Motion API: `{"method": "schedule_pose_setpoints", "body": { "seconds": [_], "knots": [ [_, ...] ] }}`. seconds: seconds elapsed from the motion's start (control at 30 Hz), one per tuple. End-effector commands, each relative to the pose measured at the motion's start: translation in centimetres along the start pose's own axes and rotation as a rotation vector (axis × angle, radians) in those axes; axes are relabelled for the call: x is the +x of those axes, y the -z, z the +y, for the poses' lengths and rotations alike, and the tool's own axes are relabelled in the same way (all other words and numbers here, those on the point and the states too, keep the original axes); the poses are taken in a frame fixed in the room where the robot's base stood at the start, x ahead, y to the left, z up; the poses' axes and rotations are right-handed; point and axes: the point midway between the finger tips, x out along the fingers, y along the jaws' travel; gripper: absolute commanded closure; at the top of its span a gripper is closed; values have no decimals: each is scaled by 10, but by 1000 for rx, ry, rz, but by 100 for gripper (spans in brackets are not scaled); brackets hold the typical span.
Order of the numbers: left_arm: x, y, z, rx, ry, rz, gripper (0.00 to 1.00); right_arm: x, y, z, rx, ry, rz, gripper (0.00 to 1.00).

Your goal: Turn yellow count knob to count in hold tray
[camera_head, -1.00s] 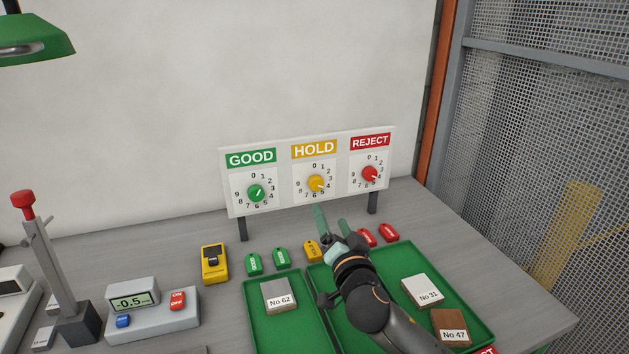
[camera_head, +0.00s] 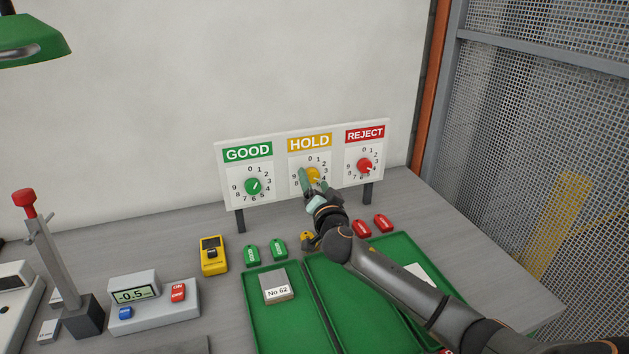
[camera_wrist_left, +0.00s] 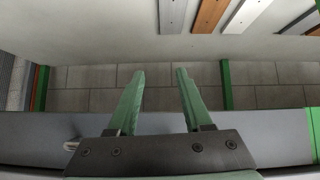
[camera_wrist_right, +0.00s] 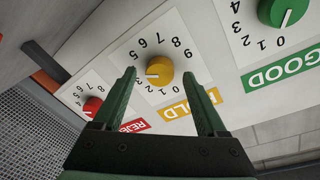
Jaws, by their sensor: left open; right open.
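The yellow knob (camera_head: 313,175) is on the HOLD dial of the white board (camera_head: 225,205). Its white pointer points down to the right, near the 4, in the head view. In the right wrist view the yellow knob (camera_wrist_right: 160,71) appears between the open fingers of my right gripper (camera_wrist_right: 159,73), with gaps on both sides. My right gripper (camera_head: 314,183) is in front of the dial and hides part of it. The middle green tray (camera_head: 345,300) shows no board in its visible part; my right arm hides some. My left gripper (camera_wrist_left: 156,75) is open and empty, away from the board.
The green knob (camera_head: 254,186) and red knob (camera_head: 365,166) flank the yellow one. Below are green tags (camera_head: 278,250), red tags (camera_head: 383,223) and a left tray (camera_head: 258,325) holding board No 62 (camera_head: 277,285). A yellow meter (camera_head: 213,255) stands left.

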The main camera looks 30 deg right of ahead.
Motion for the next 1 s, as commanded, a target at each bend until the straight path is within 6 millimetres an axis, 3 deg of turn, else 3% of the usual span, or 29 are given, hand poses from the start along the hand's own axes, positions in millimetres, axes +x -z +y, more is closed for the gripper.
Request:
{"method": "schedule_pose_setpoints", "body": {
  "seconds": [0.37,1.0],
  "knots": [
    [0,1,0,1,0,2,50,4,0,0,0,0,-1,25],
    [0,2,0,2,0,3,50,3,0,0,0,0,-1,97]
  ]
}}
